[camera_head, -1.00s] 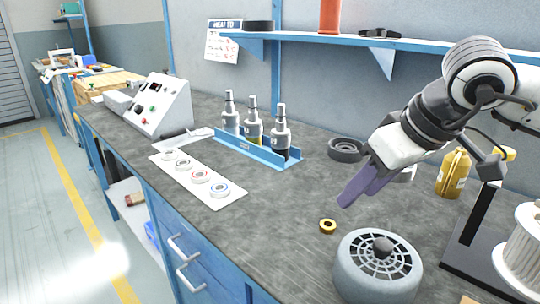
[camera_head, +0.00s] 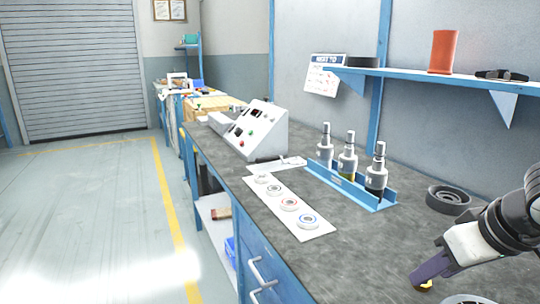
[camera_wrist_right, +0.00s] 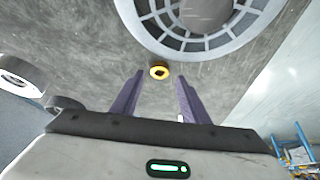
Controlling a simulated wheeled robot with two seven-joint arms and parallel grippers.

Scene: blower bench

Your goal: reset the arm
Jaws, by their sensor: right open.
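My right gripper (camera_head: 432,270) is at the lower right of the head view, over the bench top (camera_head: 360,250). Its two purple fingers are apart in the right wrist view (camera_wrist_right: 159,82), with nothing held between them. A small gold ring (camera_head: 426,285) lies on the bench by the fingertips. In the wrist view the ring (camera_wrist_right: 159,72) shows just beyond the gap between the fingers. My left gripper is in neither view.
A round grilled blower housing (camera_wrist_right: 205,25) stands just past the ring. A dark ring part (camera_head: 448,199), a blue rack (camera_head: 350,188) of several bottles, a white strip (camera_head: 290,208) with several discs and a control box (camera_head: 258,130) stand on the bench. A shelf (camera_head: 430,72) hangs above.

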